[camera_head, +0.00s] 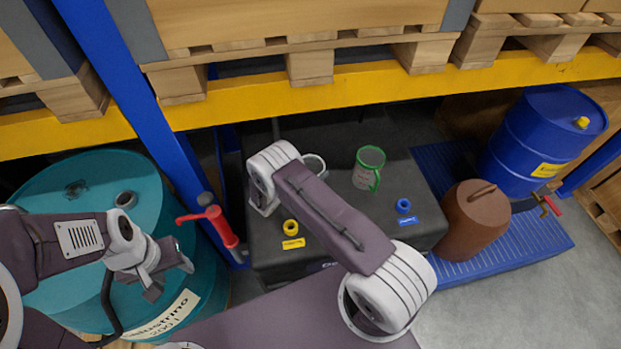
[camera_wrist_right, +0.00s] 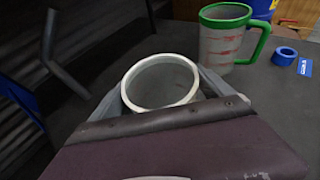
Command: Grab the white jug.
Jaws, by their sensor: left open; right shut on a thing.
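The white jug (camera_wrist_right: 160,84) stands in the middle of the right wrist view, with its round white rim and open top facing me. My right gripper (camera_wrist_right: 163,98) is shut on it, one finger on each side of its body. In the head view the jug (camera_head: 316,162) shows only as part of a rim behind my right arm, on the black surface (camera_head: 345,215). My right fingers are hidden there. I cannot tell whether the jug is lifted. My left gripper (camera_head: 170,275) is open and empty, in front of the teal drum.
A green-rimmed jug (camera_head: 369,168) with a green handle stands right of the white jug. A yellow ring (camera_head: 290,228) and a blue ring (camera_head: 404,205) lie near labels. The yellow beam (camera_head: 370,80) runs overhead.

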